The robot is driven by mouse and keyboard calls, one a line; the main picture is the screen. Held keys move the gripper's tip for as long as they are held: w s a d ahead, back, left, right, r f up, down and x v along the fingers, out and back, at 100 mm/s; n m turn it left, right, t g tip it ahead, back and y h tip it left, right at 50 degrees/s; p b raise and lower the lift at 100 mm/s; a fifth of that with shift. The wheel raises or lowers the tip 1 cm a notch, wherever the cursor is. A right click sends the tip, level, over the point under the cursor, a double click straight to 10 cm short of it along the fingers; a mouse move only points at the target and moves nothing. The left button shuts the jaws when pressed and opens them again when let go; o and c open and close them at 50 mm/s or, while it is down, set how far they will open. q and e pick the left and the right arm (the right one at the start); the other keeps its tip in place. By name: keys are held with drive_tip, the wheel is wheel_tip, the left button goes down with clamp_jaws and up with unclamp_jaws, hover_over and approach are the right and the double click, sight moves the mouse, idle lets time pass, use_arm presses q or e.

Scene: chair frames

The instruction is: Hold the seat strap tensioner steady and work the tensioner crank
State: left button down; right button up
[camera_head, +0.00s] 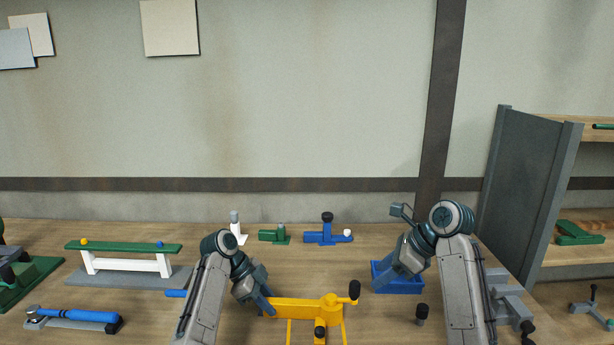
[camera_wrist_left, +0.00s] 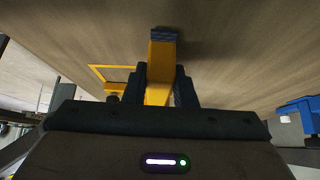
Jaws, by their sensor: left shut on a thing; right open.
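The seat strap tensioner is a yellow frame (camera_head: 302,309) on the bench at the bottom middle of the head view. A black-knobbed crank (camera_head: 354,292) stands at its right end, and another black knob (camera_head: 320,333) shows at its front. My left gripper (camera_head: 268,306) is at the tensioner's left end. In the left wrist view my left gripper (camera_wrist_left: 165,90) is shut on a yellow bar (camera_wrist_left: 161,60) with a dark blue end, one finger on each side. My right gripper (camera_head: 382,284) is open, over or in front of a blue bin, right of the crank and apart from it.
The blue bin (camera_head: 405,287) and a small dark-topped peg (camera_head: 422,314) stand right of the tensioner. Small green (camera_head: 274,236) and blue (camera_head: 325,236) fixtures stand behind it. A green-topped bench model (camera_head: 123,248) and a blue-handled tool (camera_head: 78,314) lie left. A grey shelf (camera_head: 530,190) stands right.

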use_arm(q)
drive_tip(key=shift+f, duration=0.2)
drive_tip(key=c, duration=1.1)
unclamp_jaws()
drive_tip(key=shift+w, duration=0.1)
drive_tip(key=shift+r, duration=0.1)
drive_tip(key=v, duration=0.7)
drive_tip(key=shift+a, duration=0.2)
drive_tip(key=shift+r, duration=0.1)
